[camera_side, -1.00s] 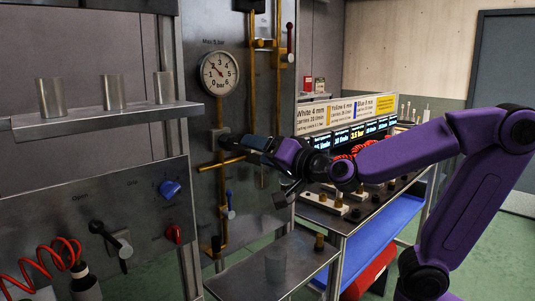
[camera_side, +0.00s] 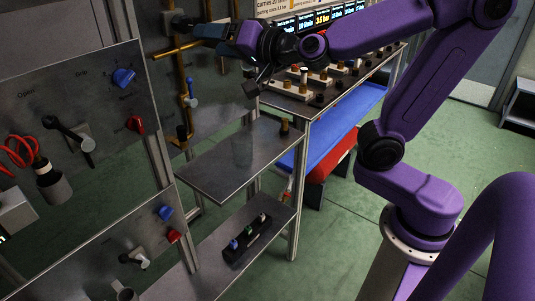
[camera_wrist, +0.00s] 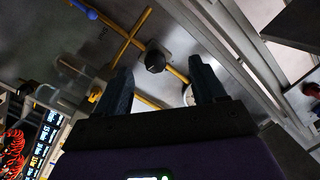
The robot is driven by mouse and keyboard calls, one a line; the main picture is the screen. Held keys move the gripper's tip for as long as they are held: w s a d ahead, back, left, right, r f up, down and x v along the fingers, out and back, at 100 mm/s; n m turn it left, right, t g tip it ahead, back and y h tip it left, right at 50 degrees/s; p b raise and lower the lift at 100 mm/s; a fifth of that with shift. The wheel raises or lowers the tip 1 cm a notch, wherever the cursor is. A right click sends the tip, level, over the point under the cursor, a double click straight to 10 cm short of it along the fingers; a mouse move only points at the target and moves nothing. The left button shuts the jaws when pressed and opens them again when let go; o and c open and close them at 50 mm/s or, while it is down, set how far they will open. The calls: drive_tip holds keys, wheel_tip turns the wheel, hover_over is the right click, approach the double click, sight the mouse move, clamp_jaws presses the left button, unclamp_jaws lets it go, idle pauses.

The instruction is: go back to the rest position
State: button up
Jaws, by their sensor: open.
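My gripper (camera_side: 192,27) is at the upright metal panel, at the end of my outstretched purple arm. In the wrist view my gripper (camera_wrist: 163,78) has its two dark fingers wide apart, with nothing held between them.
A brass pipe (camera_side: 184,85) with a crossbar runs down the panel. Below stand a metal shelf (camera_side: 215,185) and a bench (camera_side: 310,106) with fittings. A control panel (camera_side: 75,110) with knobs is at left. Green floor (camera_side: 470,140) lies open at right.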

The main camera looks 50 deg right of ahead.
drive_tip(key=s+a+f+n+g+y, duration=0.3)
drive_tip(key=s+a+f+n+g, duration=0.1)
drive_tip(key=s+f+n+g, duration=0.25)
drive_tip(key=s+a+f+n+g+y, duration=0.35)
drive_tip(key=s+f+n+g, duration=0.2)
drive_tip(key=s+f, duration=0.2)
drive_tip(key=s+d+f+n+g+h, duration=0.5)
drive_tip(key=s+d+f+n+h, duration=0.2)
drive_tip(key=s+d, duration=0.4)
drive_tip(key=s+h, duration=0.1)
drive_tip(key=s, duration=0.2)
drive_tip(key=shift+s+f+h, duration=0.2)
drive_tip(key=shift+s+h, duration=0.1)
drive_tip(key=shift+h, duration=0.05)
drive_tip(key=shift+d, duration=0.1)
idle(3.7)
